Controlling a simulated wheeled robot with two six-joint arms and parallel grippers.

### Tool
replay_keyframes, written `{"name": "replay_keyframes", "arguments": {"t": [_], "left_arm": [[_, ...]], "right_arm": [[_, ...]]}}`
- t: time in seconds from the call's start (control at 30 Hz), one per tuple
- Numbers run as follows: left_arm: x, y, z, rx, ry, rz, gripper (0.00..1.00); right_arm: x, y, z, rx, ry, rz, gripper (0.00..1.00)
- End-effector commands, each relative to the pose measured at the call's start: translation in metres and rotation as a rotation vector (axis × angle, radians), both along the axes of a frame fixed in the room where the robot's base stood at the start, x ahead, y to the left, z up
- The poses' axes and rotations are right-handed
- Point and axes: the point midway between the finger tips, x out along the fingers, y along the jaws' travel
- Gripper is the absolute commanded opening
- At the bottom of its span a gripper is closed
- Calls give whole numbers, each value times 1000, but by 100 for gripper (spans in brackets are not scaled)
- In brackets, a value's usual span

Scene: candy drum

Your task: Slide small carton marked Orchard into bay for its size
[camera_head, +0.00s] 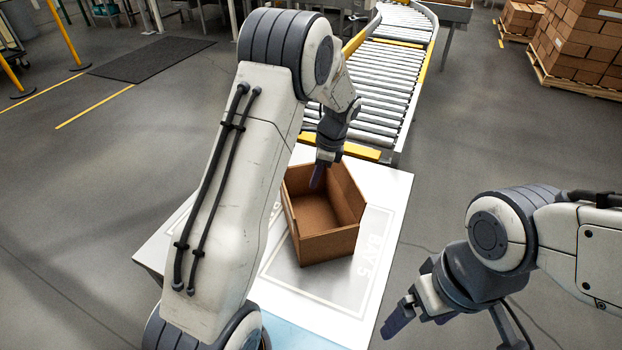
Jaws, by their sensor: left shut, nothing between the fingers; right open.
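An open-topped brown carton (327,246) stands on the white table (395,190), on an outlined bay marked BAY 5 (368,262). No Orchard mark shows on its visible sides, so I cannot tell whether it is the named carton. My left gripper (317,177) is shut and empty, its fingertips pointing down at the carton's far end, over or just inside the opening. My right gripper (448,333) is open and empty, low at the right, off the table's right edge. My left arm hides much of the table's left side, with other bay markings partly covered.
A roller conveyor (384,85) with yellow edges runs away behind the table. Stacked boxes (580,40) stand on a pallet at the back right. A dark mat (150,60) lies on the floor at the back left. The floor right of the table is clear.

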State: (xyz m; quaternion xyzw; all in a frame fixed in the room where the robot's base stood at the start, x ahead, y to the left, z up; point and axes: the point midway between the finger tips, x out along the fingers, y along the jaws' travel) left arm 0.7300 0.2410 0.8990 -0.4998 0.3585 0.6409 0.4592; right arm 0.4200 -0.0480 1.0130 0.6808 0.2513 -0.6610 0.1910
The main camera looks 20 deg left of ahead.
Motion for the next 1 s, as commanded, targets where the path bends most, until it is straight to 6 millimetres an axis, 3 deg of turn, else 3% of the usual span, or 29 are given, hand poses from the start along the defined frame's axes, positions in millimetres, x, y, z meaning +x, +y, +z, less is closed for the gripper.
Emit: {"name": "replay_keyframes", "arguments": {"t": [0.33, 0.6, 1.0], "left_arm": [[-7, 17, -73, 0, 4, 3, 0], [-17, 49, -70, -1, -1, 3, 0], [-19, 54, -71, -1, -1, 2, 0]], "right_arm": [[0, 0, 4, 0, 0, 0, 94], [0, 0, 13, 0, 0, 0, 94], [0, 0, 13, 0, 0, 0, 94]]}}
